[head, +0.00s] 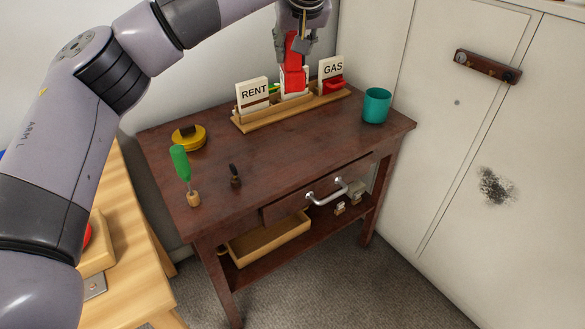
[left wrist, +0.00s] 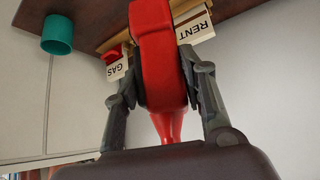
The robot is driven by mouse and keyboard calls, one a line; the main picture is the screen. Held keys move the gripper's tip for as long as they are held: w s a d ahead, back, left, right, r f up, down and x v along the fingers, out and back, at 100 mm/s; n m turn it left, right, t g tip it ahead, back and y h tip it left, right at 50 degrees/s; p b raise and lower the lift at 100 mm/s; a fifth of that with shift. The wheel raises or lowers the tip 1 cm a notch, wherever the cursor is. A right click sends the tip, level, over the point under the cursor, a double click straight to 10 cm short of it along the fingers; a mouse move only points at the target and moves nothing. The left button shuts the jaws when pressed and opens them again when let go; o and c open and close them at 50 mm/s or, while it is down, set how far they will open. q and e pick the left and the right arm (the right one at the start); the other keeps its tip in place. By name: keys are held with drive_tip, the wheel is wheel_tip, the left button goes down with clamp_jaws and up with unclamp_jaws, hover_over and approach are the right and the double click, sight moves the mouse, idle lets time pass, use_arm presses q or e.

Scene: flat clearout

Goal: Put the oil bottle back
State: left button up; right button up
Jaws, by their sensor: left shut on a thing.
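My left gripper (head: 295,45) points down over the back of the dark wooden table and is shut on the red oil bottle (head: 293,76). In the left wrist view the bottle (left wrist: 160,65) sits between both fingers, its narrow tapered end (left wrist: 167,125) towards the palm. The bottle's lower end is at the middle of a wooden rack (head: 250,123), between the RENT card (head: 254,92) and the GAS card (head: 331,68). I cannot tell whether it rests in the rack or hangs just above it. My right gripper is not in view.
A teal cup (head: 376,106) stands right of the rack. A yellow round item (head: 188,138), a green-handled tool (head: 181,163) and a small dark item (head: 235,176) stand at the left. The tabletop's middle is clear. A drawer handle (head: 335,193) sticks out in front.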

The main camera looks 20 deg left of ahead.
sight(295, 68)
use_arm(q)
drive_tip(key=shift+f, duration=0.1)
wheel_tip(295, 68, down, 5)
drive_tip(key=shift+f+b, duration=0.2)
drive_tip(key=shift+b, duration=0.6)
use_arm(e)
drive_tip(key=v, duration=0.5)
use_arm(q)
wheel_tip(295, 68, down, 14)
drive_tip(key=b, duration=0.2)
drive_tip(key=shift+b, duration=0.35)
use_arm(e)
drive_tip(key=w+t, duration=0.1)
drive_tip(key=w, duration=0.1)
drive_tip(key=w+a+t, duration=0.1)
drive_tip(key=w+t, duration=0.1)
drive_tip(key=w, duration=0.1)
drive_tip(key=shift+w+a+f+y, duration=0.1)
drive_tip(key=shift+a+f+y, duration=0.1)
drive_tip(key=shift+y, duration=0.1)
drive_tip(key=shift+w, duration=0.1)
use_arm(q)
drive_tip(key=o, duration=0.3)
drive_tip(key=shift+f, duration=0.1)
drive_tip(key=o, duration=0.5)
drive_tip(key=shift+c, duration=0.2)
